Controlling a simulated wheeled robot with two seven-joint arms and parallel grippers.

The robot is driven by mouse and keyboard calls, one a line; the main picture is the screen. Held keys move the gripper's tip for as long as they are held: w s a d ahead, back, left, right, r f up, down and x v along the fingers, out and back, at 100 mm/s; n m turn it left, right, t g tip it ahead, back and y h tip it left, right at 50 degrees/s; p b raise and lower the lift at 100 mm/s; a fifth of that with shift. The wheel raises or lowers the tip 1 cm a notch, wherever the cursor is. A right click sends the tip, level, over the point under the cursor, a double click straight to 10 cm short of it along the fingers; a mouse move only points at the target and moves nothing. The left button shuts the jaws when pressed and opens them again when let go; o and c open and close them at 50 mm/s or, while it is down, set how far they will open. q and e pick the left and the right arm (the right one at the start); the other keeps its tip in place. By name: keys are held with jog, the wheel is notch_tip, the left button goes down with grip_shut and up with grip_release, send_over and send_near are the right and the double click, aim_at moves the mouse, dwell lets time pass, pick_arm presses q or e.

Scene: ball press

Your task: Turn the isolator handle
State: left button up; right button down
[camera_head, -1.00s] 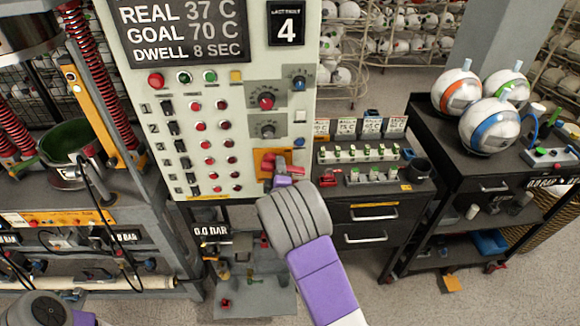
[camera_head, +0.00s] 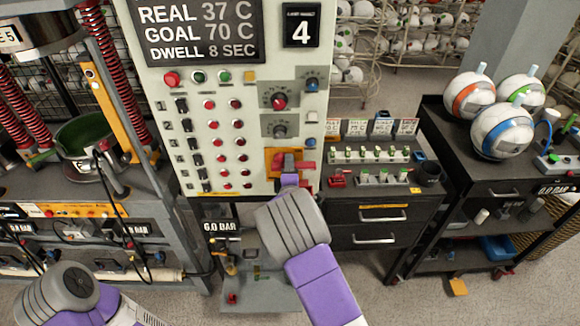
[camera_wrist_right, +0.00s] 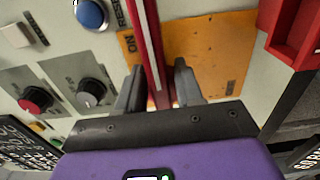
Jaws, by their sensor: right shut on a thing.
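The isolator handle (camera_head: 307,167) is a red bar on an orange plate (camera_head: 270,158) at the lower right of the pale control panel. My right gripper (camera_head: 290,160) is at the handle and covers its middle. In the right wrist view, the red handle (camera_wrist_right: 150,40) runs between the two dark fingers of the gripper (camera_wrist_right: 156,85), which are shut on it. An "ON" label shows on the orange plate (camera_wrist_right: 210,45) beside the handle there. My left arm shows only as a grey and purple part at the bottom left; its fingers are out of view.
The control panel (camera_head: 225,110) has rows of buttons and knobs above and left of the handle. A black tool cart (camera_head: 345,212) stands close on the right, and a second cart (camera_head: 470,165) holds several balls. A press with a bowl (camera_head: 85,138) stands on the left.

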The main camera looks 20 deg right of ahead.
jog(key=c, duration=1)
grip_release()
jog(key=shift+c, duration=0.2)
jog(key=shift+s, duration=0.1)
jog(key=v, duration=0.7)
jog(key=shift+s, duration=0.15)
jog(key=shift+r, duration=0.1)
